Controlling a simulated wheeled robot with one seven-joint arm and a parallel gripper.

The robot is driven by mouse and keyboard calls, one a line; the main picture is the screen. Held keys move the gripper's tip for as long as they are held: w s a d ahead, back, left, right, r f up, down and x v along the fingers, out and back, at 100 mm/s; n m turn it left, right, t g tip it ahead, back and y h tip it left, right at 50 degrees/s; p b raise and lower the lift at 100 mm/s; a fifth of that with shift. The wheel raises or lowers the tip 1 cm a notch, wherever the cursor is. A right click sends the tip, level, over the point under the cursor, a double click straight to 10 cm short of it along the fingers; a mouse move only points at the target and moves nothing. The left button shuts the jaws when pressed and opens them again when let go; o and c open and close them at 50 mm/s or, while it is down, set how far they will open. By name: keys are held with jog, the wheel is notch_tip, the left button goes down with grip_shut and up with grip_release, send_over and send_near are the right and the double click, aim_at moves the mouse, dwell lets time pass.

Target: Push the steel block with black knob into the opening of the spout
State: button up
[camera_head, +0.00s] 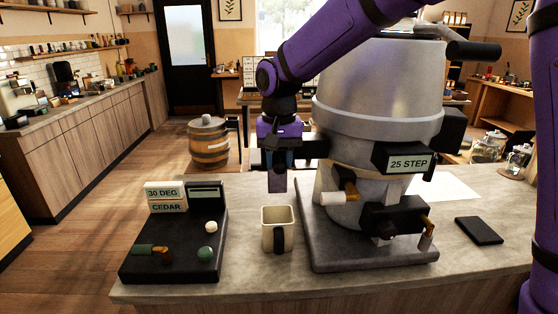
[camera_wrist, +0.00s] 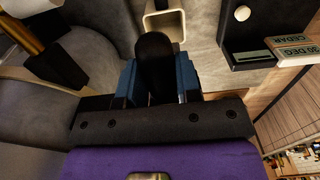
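My gripper (camera_head: 280,157) points down above and just behind the cream mug, left of the big steel machine. In the wrist view its two blue fingers (camera_wrist: 158,82) close in on a rounded black knob (camera_wrist: 155,58) with no clear gap on either side. In the head view a greyish block (camera_head: 277,182), tinted purple, hangs below the fingers; it appears to be the steel block under that knob. The machine (camera_head: 375,90) carries a dark outlet housing (camera_head: 394,218) low on its front, which looks like the spout. Its opening cannot be made out.
The cream square mug (camera_head: 277,236) stands on the counter (camera_head: 300,288), black handle towards me. A dark panel (camera_head: 172,262) with knobs and labels is at left. A white-handled valve (camera_head: 340,196) and a 25 STEP display (camera_head: 408,161) jut from the machine. A black pad (camera_head: 479,231) lies right.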

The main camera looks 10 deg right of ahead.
aim_at(279, 156)
jog(key=o, duration=0.5)
notch_tip(279, 156, up, 11)
dwell(0.4)
jog(key=shift+f, duration=0.15)
